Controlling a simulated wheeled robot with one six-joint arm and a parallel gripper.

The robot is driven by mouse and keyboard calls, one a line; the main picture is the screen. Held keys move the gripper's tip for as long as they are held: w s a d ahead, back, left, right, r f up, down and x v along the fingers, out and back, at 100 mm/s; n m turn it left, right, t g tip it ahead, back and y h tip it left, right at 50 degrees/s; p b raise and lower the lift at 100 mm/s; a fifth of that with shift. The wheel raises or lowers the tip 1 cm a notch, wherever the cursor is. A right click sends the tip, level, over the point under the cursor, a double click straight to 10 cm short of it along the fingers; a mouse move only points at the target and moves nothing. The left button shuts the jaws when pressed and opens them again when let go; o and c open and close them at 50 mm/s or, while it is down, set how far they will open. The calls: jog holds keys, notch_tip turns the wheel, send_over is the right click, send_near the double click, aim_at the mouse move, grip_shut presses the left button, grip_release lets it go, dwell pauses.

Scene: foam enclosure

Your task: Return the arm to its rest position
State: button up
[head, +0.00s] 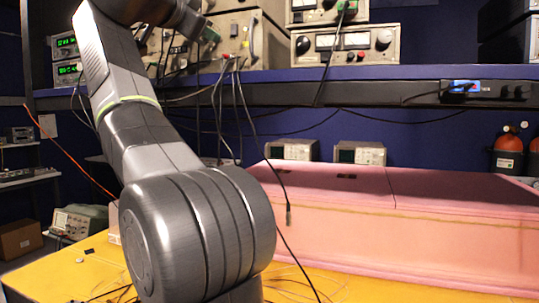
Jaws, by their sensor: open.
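My arm rises from the lower middle of the head view, with a large ribbed grey joint low down and a grey link going up to the left. At the top left it bends to the right, and dark upper links run along and past the top edge of the picture. No gripper fingers can be made out, so I cannot see whether my gripper holds anything. The upper links appear in front of the instruments on the shelf.
A pink foam enclosure (420,235) stands on the yellow table (85,272), right of my arm. Behind it are two small instruments (360,153) and a blue shelf (420,72) with electronics. Cables (240,120) hang from the shelf. Red cylinders (508,150) stand at right.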

jog(key=n+p, duration=0.2)
jog(key=n, duration=0.4)
jog(key=shift+r, duration=0.15)
jog(key=shift+n, duration=0.6)
